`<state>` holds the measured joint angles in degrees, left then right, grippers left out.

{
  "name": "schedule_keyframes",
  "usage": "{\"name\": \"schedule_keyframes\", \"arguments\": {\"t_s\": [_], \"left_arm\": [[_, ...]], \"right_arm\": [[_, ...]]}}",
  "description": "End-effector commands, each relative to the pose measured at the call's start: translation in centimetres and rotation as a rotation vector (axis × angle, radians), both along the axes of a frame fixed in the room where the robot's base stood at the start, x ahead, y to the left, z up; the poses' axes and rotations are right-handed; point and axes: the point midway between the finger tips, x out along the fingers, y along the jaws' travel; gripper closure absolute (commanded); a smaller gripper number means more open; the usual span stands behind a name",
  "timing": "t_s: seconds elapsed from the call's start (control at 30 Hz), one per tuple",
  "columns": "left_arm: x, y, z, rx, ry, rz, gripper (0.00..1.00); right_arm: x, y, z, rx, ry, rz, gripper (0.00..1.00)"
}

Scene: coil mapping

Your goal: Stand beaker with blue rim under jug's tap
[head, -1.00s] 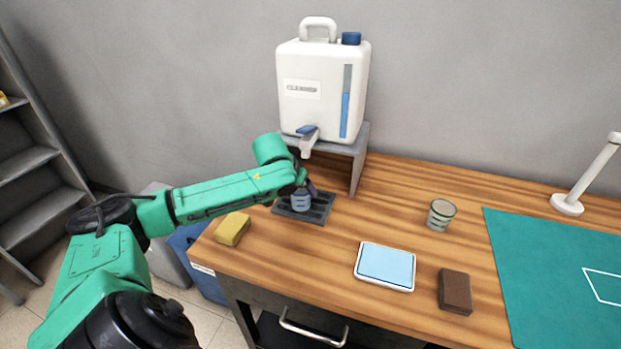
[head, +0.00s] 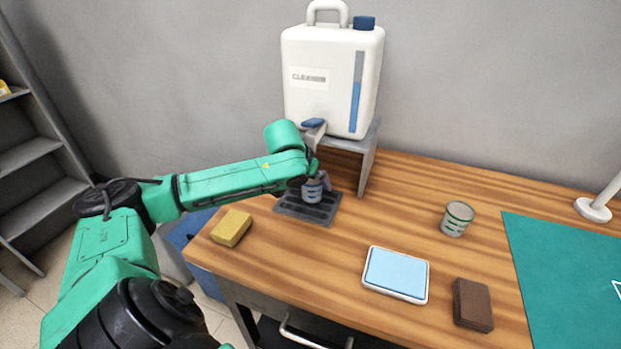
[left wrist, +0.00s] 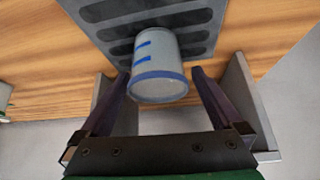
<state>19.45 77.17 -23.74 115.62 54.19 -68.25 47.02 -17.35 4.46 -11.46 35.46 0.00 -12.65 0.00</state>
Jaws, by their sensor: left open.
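The beaker with the blue rim (head: 312,190) stands on the dark slotted drip tray (head: 292,209) below the white jug's (head: 332,80) tap (head: 311,132). In the left wrist view the beaker (left wrist: 157,68) shows its blue rim and blue marks, with the tray (left wrist: 206,14) under it. My left gripper (head: 318,182) is around the beaker. Its two fingers (left wrist: 158,82) are open on either side, with a gap visible at each side. My arm's end hides part of the beaker and the tap's lower end in the head view. My right gripper is out of view.
The jug stands on a grey stand (head: 362,160). A second beaker with a green rim (head: 457,218) is to the right. A yellow sponge (head: 231,228), a blue-topped white tray (head: 396,274), a brown block (head: 473,304) and a green mat (head: 570,270) lie on the wooden table.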

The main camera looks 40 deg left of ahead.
Motion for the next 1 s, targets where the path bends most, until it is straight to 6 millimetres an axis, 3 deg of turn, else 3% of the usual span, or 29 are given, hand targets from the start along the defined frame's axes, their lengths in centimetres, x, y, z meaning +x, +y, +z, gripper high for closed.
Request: {"name": "schedule_keyframes", "arguments": {"t_s": [0.53, 0.73, 1.0], "left_arm": [[-3.2, -0.6, 5.3, 0.010, -0.001, -0.001, 0.00], [-5.5, -1.2, 9.5, 0.004, -0.006, 0.000, 0.00], [-6.4, -1.4, 10.5, -0.002, 0.001, 0.000, 0.00]], "right_arm": [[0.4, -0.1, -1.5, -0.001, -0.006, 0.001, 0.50], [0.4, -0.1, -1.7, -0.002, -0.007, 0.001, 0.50], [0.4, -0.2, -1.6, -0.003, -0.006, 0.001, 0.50]]}}
